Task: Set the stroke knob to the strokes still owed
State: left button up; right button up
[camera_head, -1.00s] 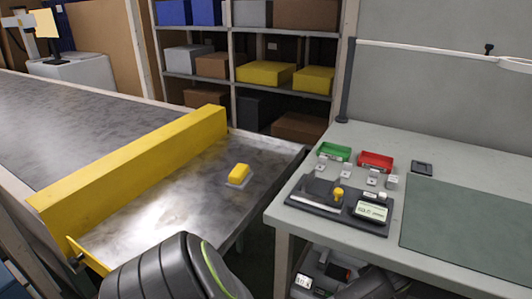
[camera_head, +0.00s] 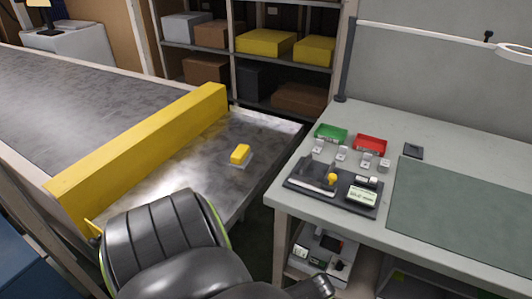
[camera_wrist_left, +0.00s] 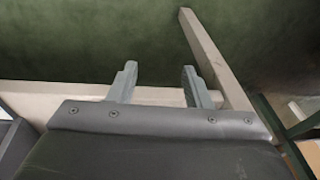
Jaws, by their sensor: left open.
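A dark device (camera_head: 311,190) on the table carries a round yellow knob (camera_head: 332,179) and a small display (camera_head: 362,195), whose text is too small to read. I cannot tell which knob is the stroke knob. My left gripper (camera_wrist_left: 159,82) shows in the left wrist view, its two grey fingers apart with nothing between them. It is away from both knobs. My right gripper is not in view.
A green bin (camera_head: 331,133) and a red bin (camera_head: 370,143) stand behind the device, with several small tagged blocks before them. A green mat (camera_head: 465,210) covers the table's right. The yellow rail (camera_head: 140,155) borders the conveyor (camera_head: 60,95). A gap separates tray and table.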

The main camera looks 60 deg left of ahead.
pick_arm(q)
jog(key=s+f+m+p, duration=0.2)
jog(key=s, duration=0.6)
jog(key=s+f+m+h+p, duration=0.1)
jog(key=s+f+m+p, duration=0.1)
jog(key=s, duration=0.6)
jog(key=shift+s+f+p, duration=0.2)
jog(key=shift+f+p, duration=0.15)
jog(key=shift+p, duration=0.3)
